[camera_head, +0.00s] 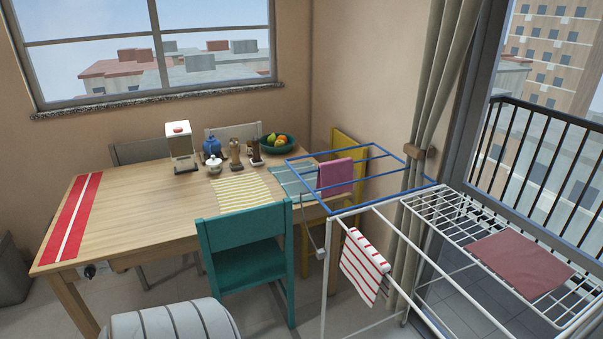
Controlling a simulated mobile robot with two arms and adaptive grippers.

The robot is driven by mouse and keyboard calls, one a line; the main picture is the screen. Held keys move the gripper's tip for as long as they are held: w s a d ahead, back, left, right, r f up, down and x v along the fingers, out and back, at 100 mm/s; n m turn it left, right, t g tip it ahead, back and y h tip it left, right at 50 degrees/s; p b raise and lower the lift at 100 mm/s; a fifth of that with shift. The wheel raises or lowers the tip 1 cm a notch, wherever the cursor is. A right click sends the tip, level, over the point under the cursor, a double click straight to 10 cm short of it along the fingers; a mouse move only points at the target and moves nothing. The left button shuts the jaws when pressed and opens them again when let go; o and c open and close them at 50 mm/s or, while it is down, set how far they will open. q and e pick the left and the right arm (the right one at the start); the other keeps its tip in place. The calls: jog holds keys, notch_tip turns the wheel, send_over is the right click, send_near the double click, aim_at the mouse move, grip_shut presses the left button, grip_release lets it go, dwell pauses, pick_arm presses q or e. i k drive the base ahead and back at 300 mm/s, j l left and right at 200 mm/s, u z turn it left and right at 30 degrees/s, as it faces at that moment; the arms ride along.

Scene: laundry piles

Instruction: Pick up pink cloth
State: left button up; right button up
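A pink cloth (335,177) hangs over the blue wing of a white drying rack (388,209), near the right end of the table. A darker, dusky-red cloth (521,262) lies flat on the rack's white wire shelf at the right. A red-and-white striped cloth (364,265) hangs from the rack's front rail. A red cloth with a white stripe (72,217) lies flat at the table's left end. Neither of my grippers shows in this view.
A wooden table (140,206) carries a yellow striped cloth (240,193), a fruit bowl (274,146) and several jars. A teal chair (246,243) stands before it and a yellow chair (347,146) behind the rack. A grey rounded object (172,322) is at the bottom. A curtain hangs beside the rack.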

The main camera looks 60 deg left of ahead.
aim_at(332, 172)
jog(key=u, duration=1.65)
jog(key=i+j, duration=0.25)
jog(key=i+j+u, duration=0.15)
jog(key=i, duration=0.35)
jog(key=j, duration=0.1)
